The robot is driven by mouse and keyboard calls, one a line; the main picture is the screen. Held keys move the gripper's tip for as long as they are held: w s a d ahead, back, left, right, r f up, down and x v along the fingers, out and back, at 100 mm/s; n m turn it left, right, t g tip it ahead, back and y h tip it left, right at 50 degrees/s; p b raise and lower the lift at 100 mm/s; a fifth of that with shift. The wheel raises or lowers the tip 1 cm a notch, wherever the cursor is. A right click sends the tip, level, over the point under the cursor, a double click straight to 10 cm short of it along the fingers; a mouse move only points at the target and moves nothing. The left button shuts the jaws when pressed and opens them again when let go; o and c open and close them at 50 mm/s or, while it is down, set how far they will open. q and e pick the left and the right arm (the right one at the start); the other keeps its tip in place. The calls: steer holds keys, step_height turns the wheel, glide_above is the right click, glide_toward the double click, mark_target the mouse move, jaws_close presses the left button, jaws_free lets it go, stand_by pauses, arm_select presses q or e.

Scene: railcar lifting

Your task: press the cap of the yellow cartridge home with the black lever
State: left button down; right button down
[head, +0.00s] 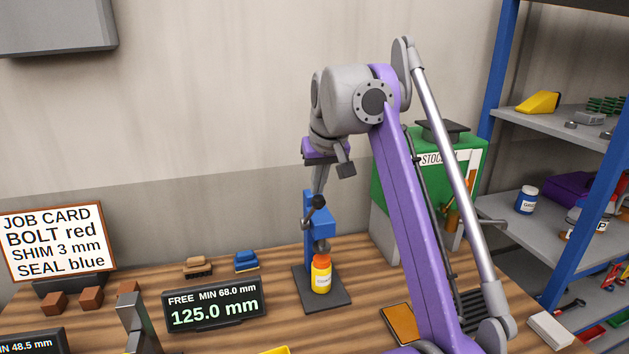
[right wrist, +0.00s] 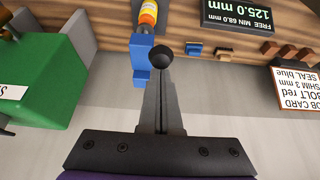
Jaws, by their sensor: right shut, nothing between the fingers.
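The yellow cartridge (head: 321,278) stands upright on the dark base plate (head: 335,293) of the blue press (head: 321,223), its orange cap directly under the press ram. It also shows in the right wrist view (right wrist: 148,12). Whether the cap is fully seated is too small to tell. The black lever's round knob (head: 319,201) is at the top of the press. My right gripper (head: 318,189) is shut and empty, pointing down with its fingertips at the knob (right wrist: 162,57); I cannot tell whether they touch. A grey finger-like part, apparently my left gripper (head: 130,298), rises at the lower left.
A display (head: 212,304) reading 125.0 mm stands left of the press. A blue block (head: 246,261), a brown block (head: 198,266) and brown cubes (head: 91,298) lie behind and left. A green stock box (head: 480,165) and shelves (head: 560,125) stand right.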

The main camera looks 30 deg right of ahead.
mark_target(320, 203)
steer(key=shift+w+f, duration=0.1)
steer(key=shift+f, duration=0.05)
